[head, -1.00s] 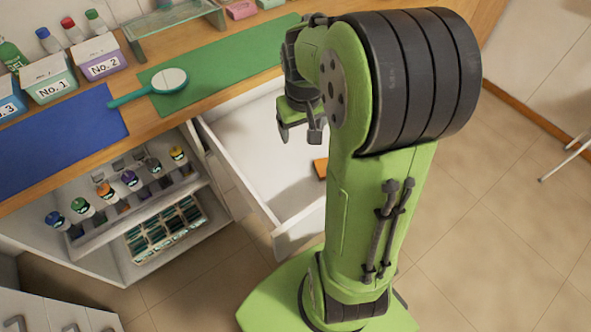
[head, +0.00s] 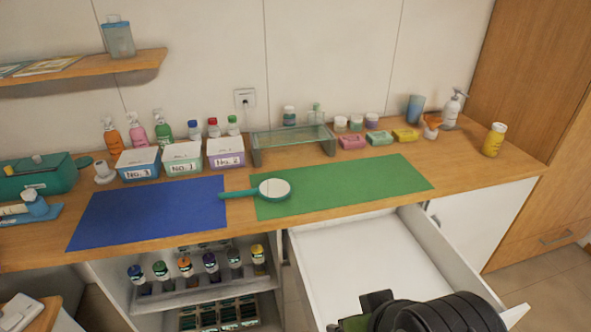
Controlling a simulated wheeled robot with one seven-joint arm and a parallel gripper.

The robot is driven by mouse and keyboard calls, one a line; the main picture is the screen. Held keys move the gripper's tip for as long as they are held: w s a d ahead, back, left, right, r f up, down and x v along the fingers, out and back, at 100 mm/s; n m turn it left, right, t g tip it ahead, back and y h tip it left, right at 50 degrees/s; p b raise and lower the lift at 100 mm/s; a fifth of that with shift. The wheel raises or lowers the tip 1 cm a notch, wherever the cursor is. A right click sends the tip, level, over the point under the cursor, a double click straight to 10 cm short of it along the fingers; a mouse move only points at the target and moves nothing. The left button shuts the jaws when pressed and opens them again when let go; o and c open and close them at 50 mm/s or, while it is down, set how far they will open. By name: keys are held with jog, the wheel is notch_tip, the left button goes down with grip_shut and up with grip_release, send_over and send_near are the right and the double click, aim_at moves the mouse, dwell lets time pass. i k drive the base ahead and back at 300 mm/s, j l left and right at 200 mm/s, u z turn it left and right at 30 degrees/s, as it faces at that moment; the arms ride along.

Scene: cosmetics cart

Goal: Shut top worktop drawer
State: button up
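The top worktop drawer (head: 355,250) is white and stands pulled out under the right part of the wooden worktop (head: 470,160). The visible part of its inside is empty; its front is mostly below the picture or behind my arm. Its right side wall (head: 455,255) runs toward the lower right corner. My arm's black ribbed joint shows at the bottom edge, in front of the drawer. My gripper's fingers are out of view, so their state does not show.
On the worktop are a blue mat (head: 150,212), a green mat (head: 345,187), a round hand mirror (head: 273,189), labelled boxes and a glass stand (head: 293,140). Left of the drawer, an open shelf (head: 205,290) holds several bottles. A white cabinet door (head: 485,220) is on the right.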

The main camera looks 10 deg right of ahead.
aim_at(401, 250)
jog(key=k+l, duration=0.25)
jog(key=l, duration=0.2)
jog(key=k+l, duration=0.2)
jog(key=l, duration=0.2)
jog(key=k+l, duration=0.25)
jog(key=l, duration=0.2)
jog(key=u, duration=0.05)
